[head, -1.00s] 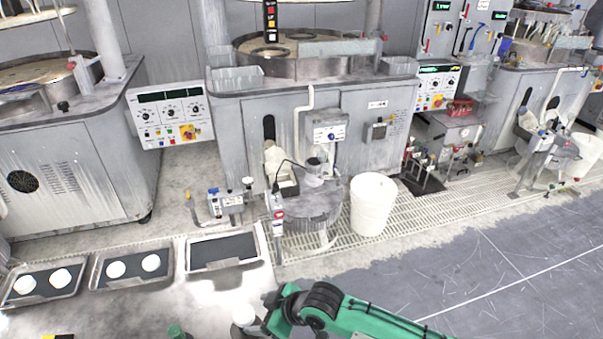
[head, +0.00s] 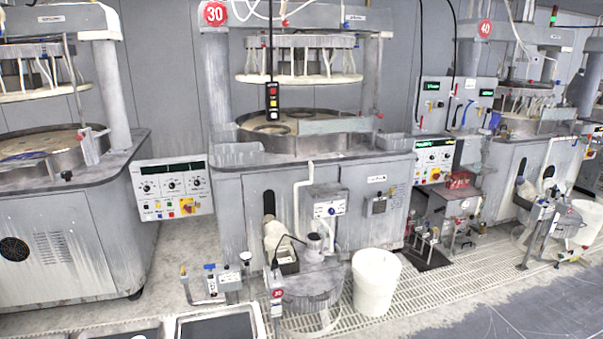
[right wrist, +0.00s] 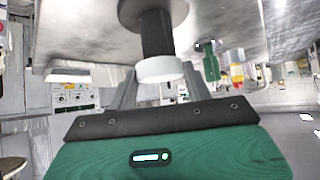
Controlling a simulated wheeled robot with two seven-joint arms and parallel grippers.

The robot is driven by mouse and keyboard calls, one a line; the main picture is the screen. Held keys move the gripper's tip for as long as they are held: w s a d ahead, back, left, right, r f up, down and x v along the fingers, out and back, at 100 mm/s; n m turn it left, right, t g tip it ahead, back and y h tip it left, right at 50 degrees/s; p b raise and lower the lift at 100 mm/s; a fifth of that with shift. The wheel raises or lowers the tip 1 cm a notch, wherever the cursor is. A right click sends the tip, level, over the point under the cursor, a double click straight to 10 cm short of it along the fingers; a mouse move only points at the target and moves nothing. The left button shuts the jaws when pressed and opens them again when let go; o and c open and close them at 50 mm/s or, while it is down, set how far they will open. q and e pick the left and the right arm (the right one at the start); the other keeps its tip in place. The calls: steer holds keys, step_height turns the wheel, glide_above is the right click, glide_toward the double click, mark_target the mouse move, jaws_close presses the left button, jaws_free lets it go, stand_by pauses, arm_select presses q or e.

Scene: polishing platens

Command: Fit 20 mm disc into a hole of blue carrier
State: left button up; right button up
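My right gripper (right wrist: 158,90) shows in the right wrist view, its two grey fingers spread apart with no disc seen between them. A dark cylinder with a white end (right wrist: 160,68) is in line with the finger gap; I cannot tell how far off it is. Neither gripper shows in the head view. A bluish patch (head: 22,156) lies on the left machine's platen (head: 45,143); I cannot tell whether it is the blue carrier. The middle machine's platen (head: 290,143) bears dark ring-like shapes with openings. No disc is visible now.
Trays with dark mats show at the bottom edge, one of them with a pale rim (head: 180,322). A white bucket (head: 376,285) and a round grey stand (head: 312,280) stand before the middle machine. A control panel (head: 170,190) hangs left of it. Open floor (head: 490,325) lies at lower right.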

steer(key=shift+r, duration=0.1)
steer(key=shift+c, duration=0.5)
steer(key=shift+r+p, duration=3.2)
steer(key=shift+r, duration=0.25)
